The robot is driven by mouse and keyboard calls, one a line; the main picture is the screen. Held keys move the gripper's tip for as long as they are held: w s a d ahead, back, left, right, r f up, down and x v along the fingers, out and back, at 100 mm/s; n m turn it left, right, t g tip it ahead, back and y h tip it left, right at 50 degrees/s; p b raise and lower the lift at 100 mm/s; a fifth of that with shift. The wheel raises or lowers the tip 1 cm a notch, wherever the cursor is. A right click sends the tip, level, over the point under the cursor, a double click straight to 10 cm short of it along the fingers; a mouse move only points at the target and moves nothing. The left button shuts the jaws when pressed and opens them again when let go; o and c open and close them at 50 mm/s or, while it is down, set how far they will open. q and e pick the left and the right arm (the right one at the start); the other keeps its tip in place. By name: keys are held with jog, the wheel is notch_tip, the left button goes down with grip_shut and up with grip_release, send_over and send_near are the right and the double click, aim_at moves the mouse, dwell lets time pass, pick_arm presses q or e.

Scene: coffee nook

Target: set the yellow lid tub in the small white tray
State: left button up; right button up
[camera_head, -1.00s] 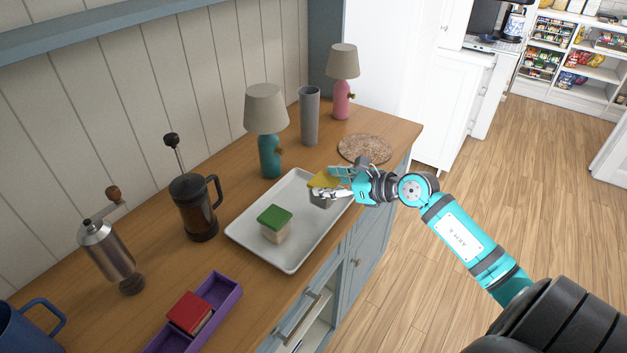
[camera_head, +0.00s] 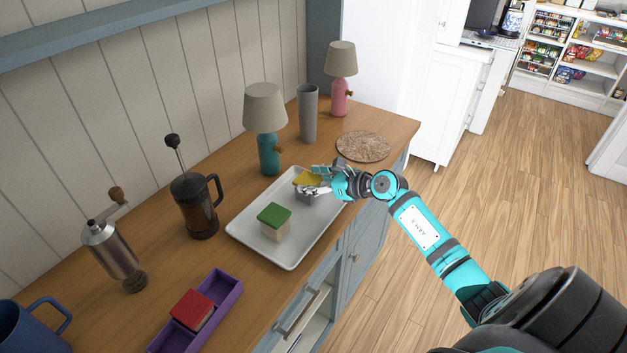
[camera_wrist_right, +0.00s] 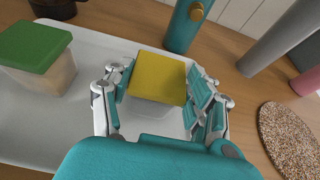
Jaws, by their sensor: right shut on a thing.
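The yellow lid tub (camera_head: 305,179) is over the far right part of the small white tray (camera_head: 262,259). In the right wrist view the yellow lid tub (camera_wrist_right: 159,78) sits between the fingers of my right gripper (camera_wrist_right: 161,100), which is shut on it. In the head view my right gripper (camera_head: 318,180) partly covers the tub, and I cannot tell whether its base touches the tray. A green lid tub (camera_head: 274,221) stands in the tray, to the left of the yellow one; it also shows in the right wrist view (camera_wrist_right: 36,58). My left gripper is not in view.
A teal lamp (camera_head: 267,130) stands just behind the tray. A French press (camera_head: 196,205) is to its left, a grey vase (camera_head: 308,112) and a round mat (camera_head: 363,146) beyond it. A purple box (camera_head: 226,293) holds a red-lidded tub (camera_head: 193,311).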

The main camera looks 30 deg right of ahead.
jog(key=shift+f, duration=0.2)
jog(key=o, duration=1.2)
jog(key=shift+r, duration=0.2)
jog(key=shift+s+r, duration=0.1)
jog(key=b+v, duration=0.2)
jog(key=v, duration=0.9)
jog(key=shift+s, duration=0.35)
jog(key=shift+d+r, duration=0.1)
jog(key=shift+d, duration=0.05)
